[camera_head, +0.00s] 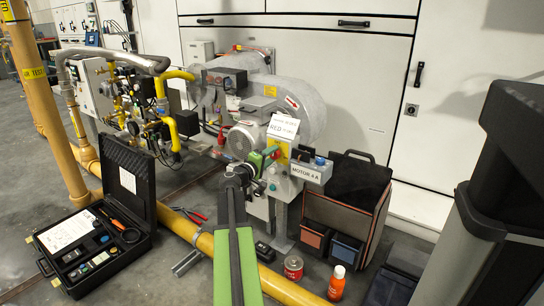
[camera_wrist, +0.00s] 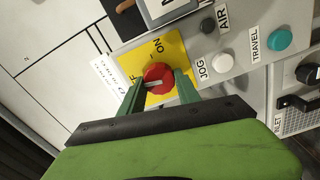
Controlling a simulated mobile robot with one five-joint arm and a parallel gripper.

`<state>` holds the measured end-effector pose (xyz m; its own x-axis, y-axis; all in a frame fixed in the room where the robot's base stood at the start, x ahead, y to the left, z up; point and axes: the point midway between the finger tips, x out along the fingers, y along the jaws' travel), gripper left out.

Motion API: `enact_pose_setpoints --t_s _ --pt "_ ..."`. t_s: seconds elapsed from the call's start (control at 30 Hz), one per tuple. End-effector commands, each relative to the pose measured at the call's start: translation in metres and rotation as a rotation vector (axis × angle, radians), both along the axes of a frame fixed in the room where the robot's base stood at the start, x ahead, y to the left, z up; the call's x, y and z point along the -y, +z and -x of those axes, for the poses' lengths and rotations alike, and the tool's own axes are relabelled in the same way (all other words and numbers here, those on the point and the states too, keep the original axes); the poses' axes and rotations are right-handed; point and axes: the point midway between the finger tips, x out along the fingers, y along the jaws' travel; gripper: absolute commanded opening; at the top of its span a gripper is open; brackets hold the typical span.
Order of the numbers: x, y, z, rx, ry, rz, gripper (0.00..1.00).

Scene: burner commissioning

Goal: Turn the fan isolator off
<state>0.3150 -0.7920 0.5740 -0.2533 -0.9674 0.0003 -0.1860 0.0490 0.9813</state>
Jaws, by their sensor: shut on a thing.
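The fan isolator is a red rotary knob (camera_wrist: 158,73) on a yellow plate (camera_wrist: 174,46) marked ON at top, with a partly hidden label ending in F at left. A pale mark on the knob lies on its left part, toward the F. My gripper (camera_wrist: 159,88) has one green finger on each side of the knob and is shut on it. In the head view my gripper (camera_head: 257,165) reaches the control box, and the yellow plate (camera_head: 281,147) shows behind it; the knob is mostly hidden there.
Beside the plate are a black AIR button (camera_wrist: 207,26), a white JOG button (camera_wrist: 223,63) and a teal TRAVEL button (camera_wrist: 279,38). A black tool bag (camera_head: 352,190) stands right of the post. An open case (camera_head: 128,190), a red tin (camera_head: 293,267) and an orange bottle (camera_head: 337,282) are on the floor.

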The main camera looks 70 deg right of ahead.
Motion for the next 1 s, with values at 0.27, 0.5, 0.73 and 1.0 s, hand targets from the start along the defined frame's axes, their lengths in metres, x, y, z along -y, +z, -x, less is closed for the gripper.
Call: enact_pose_setpoints --t_s 0.27,0.5,0.73,1.0 --pt "-0.0012 -0.0017 0.002 -0.137 -0.006 -0.039 0.0" --pt "-0.0013 -0.0019 0.0021 -0.19 -0.006 -0.053 0.0" --pt "-0.0012 -0.0019 0.0022 -0.2 -0.006 -0.056 0.0" --pt "-0.001 -0.0019 0.0023 -0.2 -0.006 -0.056 0.43"
